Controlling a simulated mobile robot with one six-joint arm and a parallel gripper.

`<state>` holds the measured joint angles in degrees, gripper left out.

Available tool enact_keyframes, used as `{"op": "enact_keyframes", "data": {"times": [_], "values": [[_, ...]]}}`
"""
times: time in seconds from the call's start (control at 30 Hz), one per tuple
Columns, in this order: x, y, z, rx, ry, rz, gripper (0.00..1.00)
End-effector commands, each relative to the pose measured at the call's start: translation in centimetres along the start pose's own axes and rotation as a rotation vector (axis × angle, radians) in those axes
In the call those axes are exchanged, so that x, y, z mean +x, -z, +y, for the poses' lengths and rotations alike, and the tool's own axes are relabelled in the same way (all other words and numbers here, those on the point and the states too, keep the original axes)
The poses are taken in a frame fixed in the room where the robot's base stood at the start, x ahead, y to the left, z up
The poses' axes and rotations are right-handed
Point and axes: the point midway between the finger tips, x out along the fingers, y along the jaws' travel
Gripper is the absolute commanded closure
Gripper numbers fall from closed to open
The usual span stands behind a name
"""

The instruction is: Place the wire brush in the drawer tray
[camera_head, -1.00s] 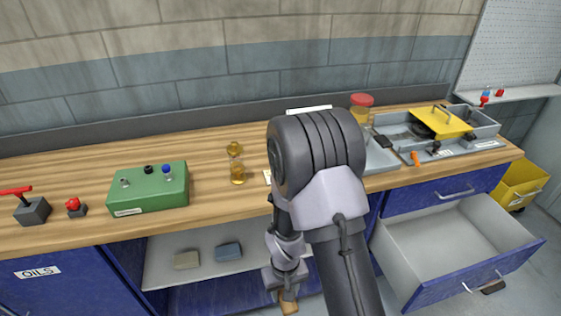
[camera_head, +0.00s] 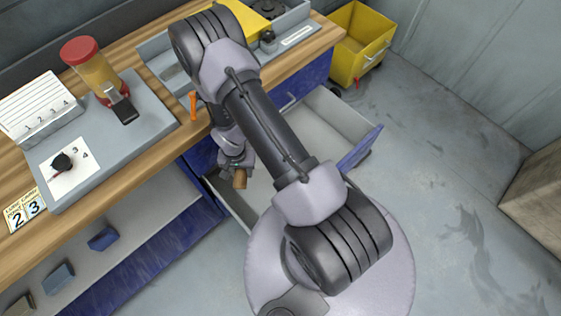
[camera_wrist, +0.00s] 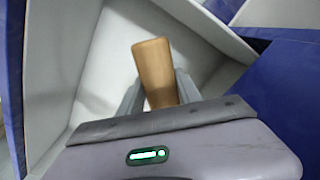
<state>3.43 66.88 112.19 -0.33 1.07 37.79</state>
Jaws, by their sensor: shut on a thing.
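The wire brush shows as a tan wooden piece (camera_head: 240,180) below my gripper (camera_head: 236,163) in the head view. My gripper is shut on it. In the wrist view the wooden piece (camera_wrist: 155,72) stands up between the two grey fingers of my gripper (camera_wrist: 158,92); no bristles show. The drawer tray (camera_head: 327,115) is the pale open drawer with a blue front under the bench. My arm hides its middle in the head view. The brush appears over the left part of the tray. In the wrist view the tray's pale inside (camera_wrist: 105,50) lies behind the brush; the height gap is unclear.
The wooden benchtop (camera_head: 120,185) is above and left of the drawer, with an orange upright piece (camera_head: 193,104) near its edge. A jar with a red lid (camera_head: 92,72) stands on a grey board. A yellow bin (camera_head: 358,45) is on the floor at upper right. Open floor lies right.

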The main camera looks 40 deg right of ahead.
Motion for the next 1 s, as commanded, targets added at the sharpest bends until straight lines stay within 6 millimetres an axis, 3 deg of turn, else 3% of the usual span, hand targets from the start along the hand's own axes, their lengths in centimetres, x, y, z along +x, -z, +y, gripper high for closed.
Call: {"op": "enact_keyframes", "data": {"times": [0.03, 0.1, 0.2, 0.3, 0.43, 0.7, 0.8, 1.0], "values": [[3.0, -0.1, 0.8, 0.132, -0.005, -0.006, 0.97], [6.8, -0.3, 1.6, 0.337, -0.005, -0.005, 0.97], [11.1, -1.0, 3.0, 0.571, -0.004, -0.003, 0.97], [13.6, -1.6, 3.8, 0.713, -0.002, -0.001, 0.97], [14.9, -0.4, 5.2, 0.779, 0.001, 0.001, 0.97], [16.0, 6.7, 11.0, 0.78, 0.002, 0.002, 0.97], [16.1, 8.5, 12.5, 0.776, 0.001, 0.001, 0.97], [16.1, 10.4, 13.9, 0.772, 0.0, 0.002, 0.97]]}}
